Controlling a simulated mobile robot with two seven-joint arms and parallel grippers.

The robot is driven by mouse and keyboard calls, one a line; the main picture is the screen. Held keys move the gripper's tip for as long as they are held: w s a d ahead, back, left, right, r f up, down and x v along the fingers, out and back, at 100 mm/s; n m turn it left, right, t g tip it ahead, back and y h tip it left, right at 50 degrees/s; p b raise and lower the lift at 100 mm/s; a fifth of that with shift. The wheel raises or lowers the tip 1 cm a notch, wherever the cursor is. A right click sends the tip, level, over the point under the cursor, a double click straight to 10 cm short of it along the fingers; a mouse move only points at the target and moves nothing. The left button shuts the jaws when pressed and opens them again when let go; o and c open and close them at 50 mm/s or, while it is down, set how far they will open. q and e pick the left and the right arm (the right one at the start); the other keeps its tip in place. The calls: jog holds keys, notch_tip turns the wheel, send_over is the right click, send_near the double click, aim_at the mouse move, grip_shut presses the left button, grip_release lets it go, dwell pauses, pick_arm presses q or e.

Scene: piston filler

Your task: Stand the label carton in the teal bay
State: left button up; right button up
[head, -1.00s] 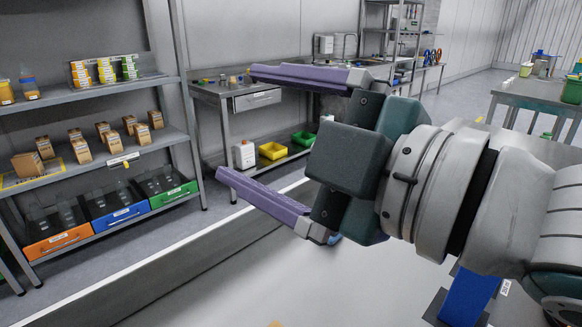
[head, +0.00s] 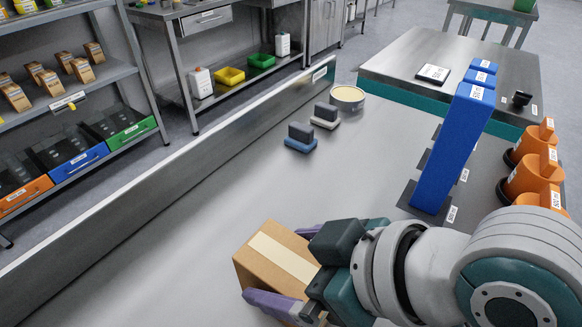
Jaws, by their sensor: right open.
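A brown cardboard carton (head: 262,268) with a pale tape strip sits on the grey worktop at the lower middle of the head view. I cannot read a label on it. My right gripper (head: 272,263) is open, with its purple fingers on either side of the carton; I cannot tell whether they touch it. The gripper's body hides the carton's right end. A teal band (head: 432,103) runs along the near edge of the steel counter at the back right; I cannot tell whether it belongs to the teal bay. My left gripper is not in view.
Tall blue blocks (head: 452,150) stand right of centre, with orange cups (head: 524,178) beyond my right arm. Two dark-handled blocks (head: 300,137) and a round tin (head: 347,97) stand farther back. A raised metal edge (head: 200,155) bounds the worktop's left. The middle is clear.

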jog(key=shift+x, duration=1.4)
jog(key=shift+c, duration=0.4)
jog(key=c, duration=1.3)
jog(key=shift+r, duration=0.1)
grip_shut()
